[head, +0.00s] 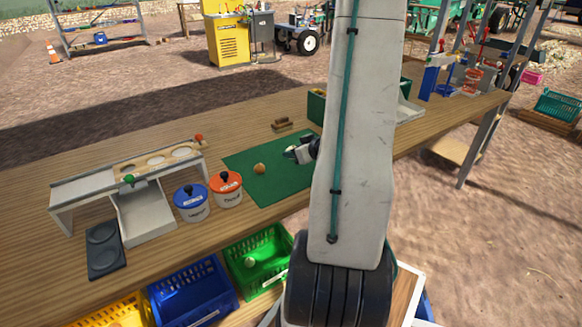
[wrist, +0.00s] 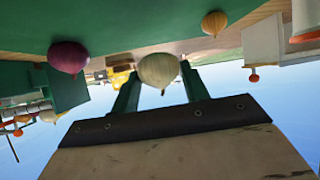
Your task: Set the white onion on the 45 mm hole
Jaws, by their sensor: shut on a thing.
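My gripper (wrist: 160,80) is shut on the white onion (wrist: 158,69), a pale, pointed bulb between its two green fingers in the wrist view. In the head view my gripper (head: 300,153) is small and partly hidden by my arm, low over or near the green mat (head: 250,185). I cannot tell there whether the onion touches the mat. The sizing board (head: 82,187) with several round holes stands to the left on the wooden table. I cannot read the hole sizes, so the 45 mm hole cannot be told apart.
A yellow onion (head: 259,169) lies on the mat; a red onion (wrist: 68,57) shows in the wrist view. Blue-lidded (head: 192,203) and red-lidded (head: 227,189) pots stand between mat and board. Knobs rise from the board. Crates, one green (head: 262,262), sit below the table's front edge.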

